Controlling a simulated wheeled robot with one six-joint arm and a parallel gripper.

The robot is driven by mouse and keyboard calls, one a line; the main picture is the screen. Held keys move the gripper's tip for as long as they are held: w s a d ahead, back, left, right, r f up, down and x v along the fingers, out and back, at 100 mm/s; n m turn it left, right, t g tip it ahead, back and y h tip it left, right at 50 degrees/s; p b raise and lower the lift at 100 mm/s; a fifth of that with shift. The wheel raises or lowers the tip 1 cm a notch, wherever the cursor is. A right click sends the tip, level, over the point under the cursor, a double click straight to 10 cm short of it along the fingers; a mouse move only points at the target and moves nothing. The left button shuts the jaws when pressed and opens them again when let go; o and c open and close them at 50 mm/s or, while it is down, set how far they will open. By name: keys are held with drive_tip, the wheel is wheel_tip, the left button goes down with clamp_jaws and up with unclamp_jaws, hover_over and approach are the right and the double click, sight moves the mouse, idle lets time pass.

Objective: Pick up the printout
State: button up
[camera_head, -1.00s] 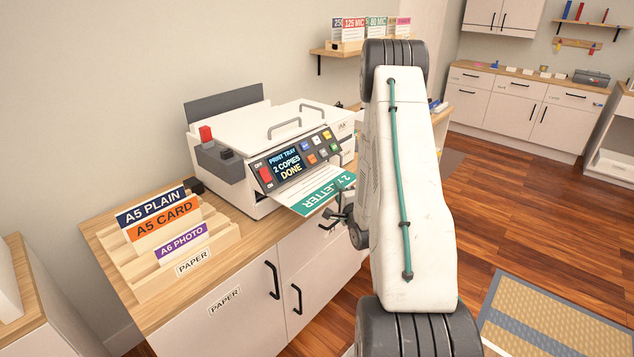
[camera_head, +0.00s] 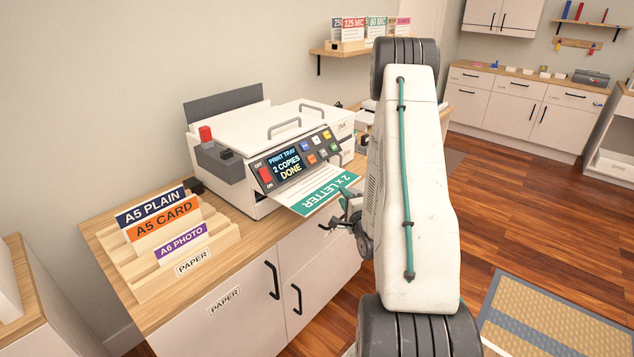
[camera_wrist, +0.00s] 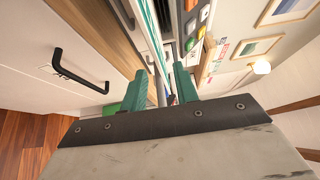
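The printout (camera_head: 320,194) is white with a green band reading "2 x LETTER". It sticks out of the front of the printer (camera_head: 272,150), whose screen reads "PRINT TRAY 2 COPIES DONE". My gripper (camera_head: 347,200) is close to the printout's outer right end; I cannot tell whether they touch. In the wrist view its two green fingers (camera_wrist: 162,88) are apart with a gap between them. A green and white strip, apparently the printout (camera_wrist: 149,28), shows edge-on beyond the fingertips. My forearm hides the counter right of the printer.
The printer stands on a wooden-topped cabinet (camera_head: 229,264) with black handles. A paper rack (camera_head: 130,262) with A5 and A6 dividers is at the left. A wall shelf (camera_head: 330,52) hangs behind. Open wooden floor lies to the right.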

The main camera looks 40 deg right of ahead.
drive_tip(key=s+d, duration=0.1)
drive_tip(key=s, duration=0.4)
drive_tip(key=w+a+n+t+y, duration=0.1)
drive_tip(key=w+n+t+y, duration=0.1)
drive_tip(key=w+n+y, duration=0.2)
drive_tip(key=w+y, duration=0.2)
drive_tip(key=w, duration=0.2)
drive_tip(key=shift+a, duration=0.15)
clamp_jaws()
